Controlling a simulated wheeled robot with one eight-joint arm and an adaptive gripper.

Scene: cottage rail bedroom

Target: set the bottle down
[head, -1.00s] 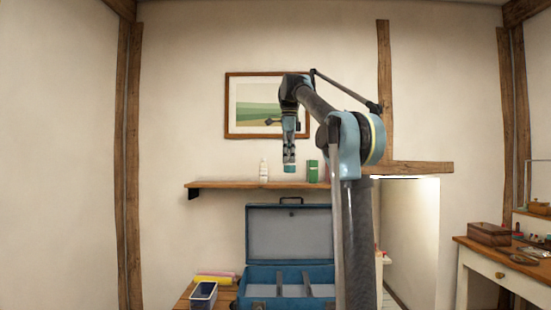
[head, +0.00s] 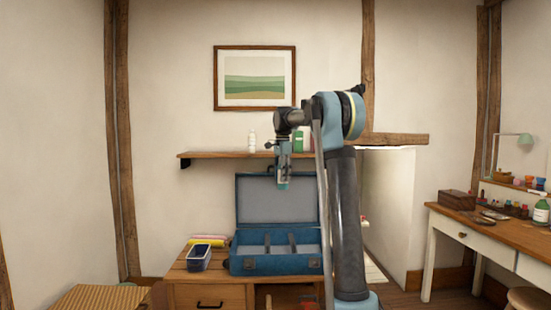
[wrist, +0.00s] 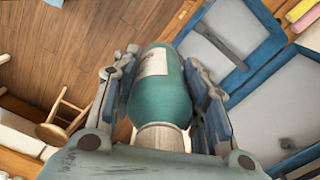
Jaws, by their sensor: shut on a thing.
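My gripper (head: 283,172) hangs pointing down in front of the open blue case's lid. In the wrist view its fingers (wrist: 160,62) are closed around a teal-green bottle (wrist: 165,98) with a pale label and a whitish cap. The cap end is nearest the wrist. Only a small teal part of the bottle (head: 282,185) shows in the head view below the fingers. The bottle is held in the air, apart from any surface. The open blue case (head: 275,262) has grey compartments split by dividers; it also shows right of the bottle in the wrist view (wrist: 258,62).
The case stands on a wooden desk (head: 188,276), with a dark-filled tray (head: 198,257) and yellow and pink rolls (head: 208,240) to its left. A shelf (head: 225,154) above holds a white bottle (head: 252,140) and a green box. A cluttered table (head: 470,226) stands at right.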

